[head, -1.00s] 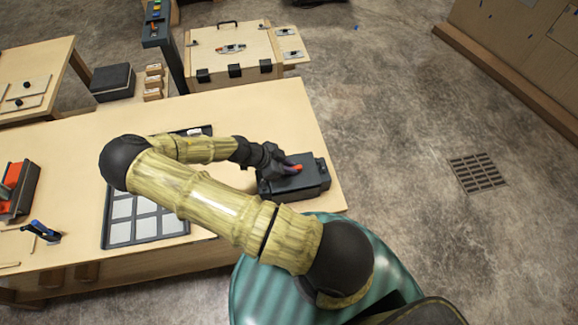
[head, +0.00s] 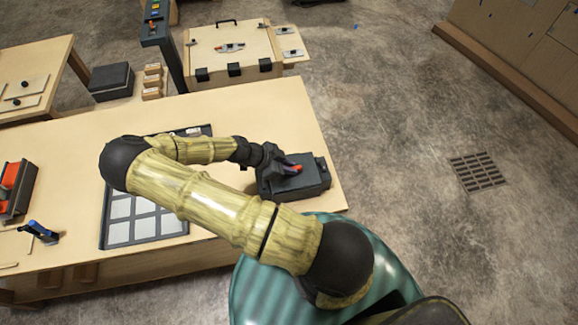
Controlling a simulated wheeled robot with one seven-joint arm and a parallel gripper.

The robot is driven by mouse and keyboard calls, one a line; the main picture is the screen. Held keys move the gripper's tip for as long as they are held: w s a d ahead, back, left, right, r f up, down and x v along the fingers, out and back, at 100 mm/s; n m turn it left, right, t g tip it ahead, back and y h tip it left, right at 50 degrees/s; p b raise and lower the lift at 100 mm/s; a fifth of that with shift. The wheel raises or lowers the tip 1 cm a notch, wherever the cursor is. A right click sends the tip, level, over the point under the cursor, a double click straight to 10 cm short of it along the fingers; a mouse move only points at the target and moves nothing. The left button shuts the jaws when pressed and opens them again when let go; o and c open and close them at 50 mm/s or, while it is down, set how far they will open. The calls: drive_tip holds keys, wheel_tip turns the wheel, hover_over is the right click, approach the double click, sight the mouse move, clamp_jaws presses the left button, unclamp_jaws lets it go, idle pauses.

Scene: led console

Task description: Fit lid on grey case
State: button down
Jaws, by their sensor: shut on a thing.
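The grey case (head: 312,187) is a dark box near the right end of the wooden table, partly hidden behind my arm. A dark flat lid (head: 309,164) shows on top of it, with a small red-orange part beside my fingers. My gripper (head: 291,168) is at the top of the case, shut on what looks like the lid's handle. The fingertips are small in the picture. I cannot tell whether the lid is fully seated.
A dark tray with pale squares (head: 122,232) lies left on the wooden table (head: 60,200), partly under my arm. A red-and-black block (head: 18,188) and a blue-handled tool (head: 40,232) lie further left. A wooden box with black latches (head: 235,50) stands behind.

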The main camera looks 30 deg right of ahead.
drive_tip(key=shift+s+a+f, duration=0.1)
drive_tip(key=shift+s, duration=0.05)
drive_tip(key=shift+f, duration=0.2)
drive_tip(key=shift+b, duration=0.35)
drive_tip(key=c, duration=1.3)
unclamp_jaws()
